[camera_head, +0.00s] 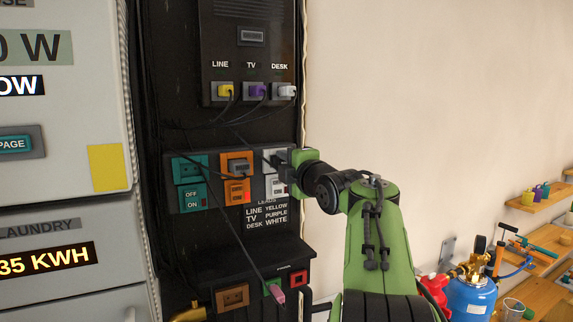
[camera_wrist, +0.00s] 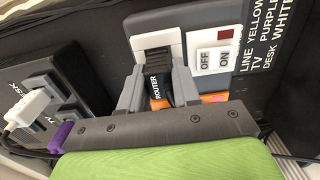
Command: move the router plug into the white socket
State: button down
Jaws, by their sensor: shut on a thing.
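In the head view my gripper (camera_head: 287,160) is at the white socket (camera_head: 269,156), at the right end of the socket row, and hides most of the plug. The OFF/ON switch (camera_wrist: 216,58) of the white socket is beside the plug in the wrist view.
Left of the white socket are an orange socket (camera_head: 229,158) with a dark plug in it and a teal socket (camera_head: 180,172). Above, yellow (camera_head: 225,91), purple (camera_head: 256,91) and white (camera_head: 287,91) plugs sit in a panel. Thin cables hang across the board.

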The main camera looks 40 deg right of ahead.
jog(key=shift+w, duration=0.1)
dwell(0.3)
jog(key=c, duration=0.7)
grip_release()
jog(key=shift+c, duration=0.2)
jog(key=b+v, duration=0.4)
jog(key=v, duration=1.2)
jog(key=shift+b, duration=0.35)
jog(key=shift+w+a, duration=0.1)
jog(key=shift+w, duration=0.1)
